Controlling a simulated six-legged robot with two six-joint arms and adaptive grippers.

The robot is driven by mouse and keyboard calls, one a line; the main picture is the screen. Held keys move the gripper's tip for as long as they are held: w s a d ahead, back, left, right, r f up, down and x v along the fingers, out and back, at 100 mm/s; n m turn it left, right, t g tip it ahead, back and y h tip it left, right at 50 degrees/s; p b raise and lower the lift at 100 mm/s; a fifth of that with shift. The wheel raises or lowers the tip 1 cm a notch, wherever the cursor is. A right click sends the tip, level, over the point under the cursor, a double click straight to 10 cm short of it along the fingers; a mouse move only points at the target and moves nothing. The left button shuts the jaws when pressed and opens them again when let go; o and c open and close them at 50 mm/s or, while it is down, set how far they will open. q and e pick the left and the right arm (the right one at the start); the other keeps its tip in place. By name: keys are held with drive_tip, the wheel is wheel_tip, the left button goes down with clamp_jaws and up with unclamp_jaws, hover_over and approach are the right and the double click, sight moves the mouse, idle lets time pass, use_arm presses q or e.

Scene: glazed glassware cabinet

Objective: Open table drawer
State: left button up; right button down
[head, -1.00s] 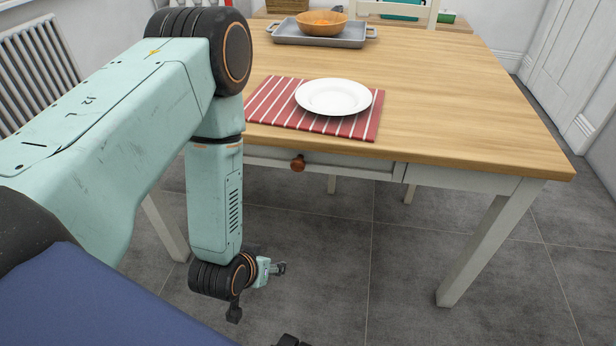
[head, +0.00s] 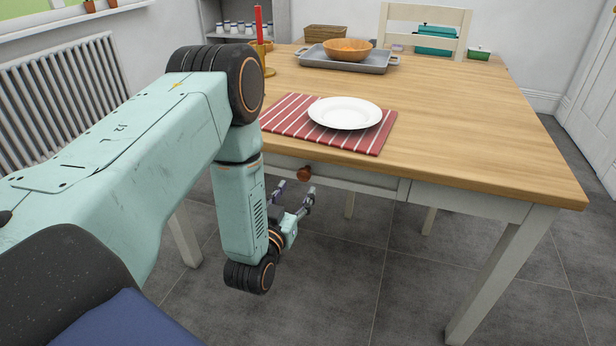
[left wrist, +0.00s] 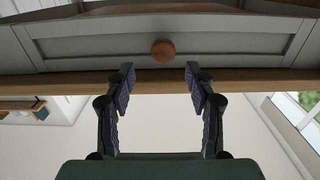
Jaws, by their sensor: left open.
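The wooden table (head: 480,150) has a pale grey drawer (head: 350,184) under its top, shut flush with the apron. A round reddish-brown knob (head: 304,174) sits on the drawer front. My left gripper (head: 297,190) is open and empty, in front of and slightly below the knob in the head view. In the left wrist view, which is upside down, the knob (left wrist: 163,51) lies beyond the open fingertips of the left gripper (left wrist: 159,75), about midway between them and not touching. The drawer front (left wrist: 90,47) spans that view. My right gripper is not in view.
A white plate (head: 345,113) lies on a red striped placemat (head: 290,117) above the drawer. A grey tray (head: 385,63) with an orange bowl (head: 347,49) and a red candle (head: 258,25) stand farther back. A table leg (head: 500,270) stands right; the floor before the table is clear.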

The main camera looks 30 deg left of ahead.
sight(303, 176)
use_arm(q)
drive_tip(key=x, duration=0.2)
drive_tip(key=b+x, duration=0.1)
drive_tip(key=x, duration=0.1)
drive_tip(key=b+x, duration=0.1)
drive_tip(key=x, duration=0.1)
drive_tip(key=shift+w+a, duration=0.25)
drive_tip(key=shift+a, duration=0.1)
drive_tip(key=shift+w+a+b, duration=0.15)
drive_tip(key=shift+w+b, duration=0.15)
drive_tip(key=shift+w, duration=0.2)
clamp_jaws()
